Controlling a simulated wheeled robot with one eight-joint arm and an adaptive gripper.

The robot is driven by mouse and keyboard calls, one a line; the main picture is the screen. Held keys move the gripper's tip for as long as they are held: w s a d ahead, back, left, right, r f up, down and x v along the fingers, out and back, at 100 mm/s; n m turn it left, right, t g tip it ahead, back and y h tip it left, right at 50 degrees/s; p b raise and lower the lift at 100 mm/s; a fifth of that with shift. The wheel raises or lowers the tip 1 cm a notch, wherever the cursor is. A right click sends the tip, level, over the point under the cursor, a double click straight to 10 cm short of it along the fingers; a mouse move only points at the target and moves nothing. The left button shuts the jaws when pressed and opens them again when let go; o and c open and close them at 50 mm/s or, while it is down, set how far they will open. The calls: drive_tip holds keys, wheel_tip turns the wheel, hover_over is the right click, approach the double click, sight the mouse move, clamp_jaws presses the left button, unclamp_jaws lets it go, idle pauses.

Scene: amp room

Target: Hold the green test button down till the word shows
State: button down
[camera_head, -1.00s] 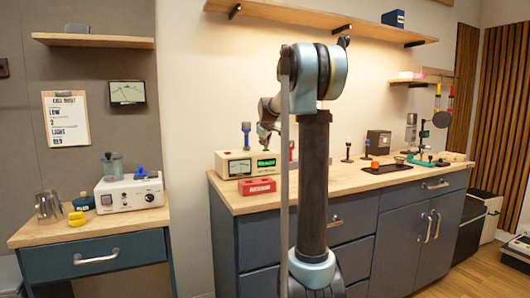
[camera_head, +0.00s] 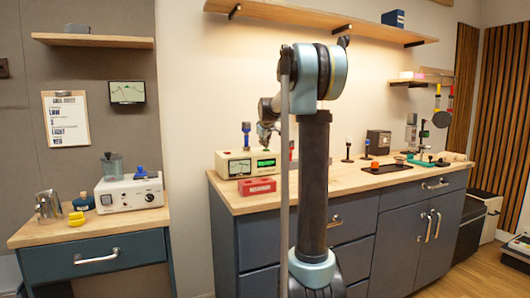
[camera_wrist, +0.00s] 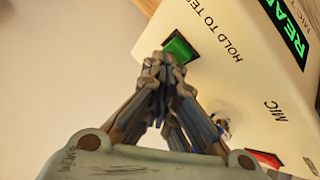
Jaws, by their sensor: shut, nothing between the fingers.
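The cream test box (camera_head: 248,164) stands at the left end of the long counter, with a dial and a lit green display (camera_head: 266,162). The green test button (camera_wrist: 181,47) sits on the box top beside the printed words "HOLD TO TE". My gripper (camera_wrist: 160,60) is shut and empty, its tips at the button's lower left edge. I cannot tell whether they touch it. In the head view my gripper (camera_head: 266,143) is just above the box, small and partly hidden.
A red button (camera_wrist: 264,158) lies near the word "MIC" on the box. A red block (camera_head: 257,186) stands in front of the box. A blue-topped post (camera_head: 246,133) rises behind it.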

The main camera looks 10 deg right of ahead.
drive_tip(key=shift+r, duration=0.1)
idle(0.4)
drive_tip(key=shift+r, duration=0.8)
drive_tip(key=shift+r, duration=0.15)
wheel_tip(320, 180, up, 5)
drive_tip(key=shift+f, duration=0.15)
idle(0.4)
